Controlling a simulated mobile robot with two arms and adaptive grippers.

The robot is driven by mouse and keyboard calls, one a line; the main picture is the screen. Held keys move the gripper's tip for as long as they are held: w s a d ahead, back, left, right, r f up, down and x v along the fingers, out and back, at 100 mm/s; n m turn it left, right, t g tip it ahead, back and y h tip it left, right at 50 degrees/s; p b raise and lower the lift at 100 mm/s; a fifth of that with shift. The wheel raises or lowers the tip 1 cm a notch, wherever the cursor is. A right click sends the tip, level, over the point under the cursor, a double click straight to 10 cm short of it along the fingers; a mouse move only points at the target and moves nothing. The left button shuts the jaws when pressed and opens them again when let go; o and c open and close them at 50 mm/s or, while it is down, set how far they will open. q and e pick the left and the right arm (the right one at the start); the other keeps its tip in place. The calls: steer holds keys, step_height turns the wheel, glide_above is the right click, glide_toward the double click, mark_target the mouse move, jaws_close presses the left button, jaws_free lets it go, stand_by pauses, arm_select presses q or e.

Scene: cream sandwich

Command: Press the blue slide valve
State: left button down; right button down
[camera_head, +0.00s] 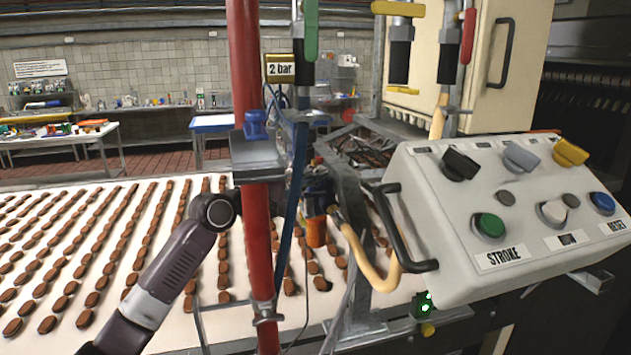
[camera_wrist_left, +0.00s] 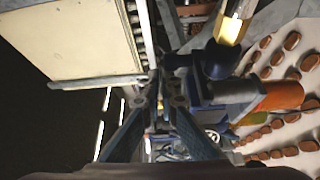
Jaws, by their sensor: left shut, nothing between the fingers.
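A blue knob-like part (camera_head: 256,124) sits on a grey block on the red post in the head view. A blue device (camera_head: 318,185) with an orange cylinder (camera_head: 316,232) stands behind that post. The blue device (camera_wrist_left: 228,92) and the orange cylinder (camera_wrist_left: 275,97) also show right of my fingers in the wrist view. I cannot tell for certain which blue part is the slide valve. My left gripper (camera_wrist_left: 160,98) is shut and empty, beside the blue device. Contact cannot be told. In the head view its fingers are hidden behind the red post. My right gripper is not in view.
A grey control box (camera_head: 530,210) with several coloured knobs stands at the right, with a black handle (camera_head: 405,225) on its side. The red post (camera_head: 257,220) and grey bars crowd the middle. A white conveyor (camera_head: 110,225) carries many brown biscuits.

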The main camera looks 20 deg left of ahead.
arm_select(q)
step_height(320, 180, up, 9)
steer(key=shift+s+a+f, duration=0.1)
stand_by(0.3)
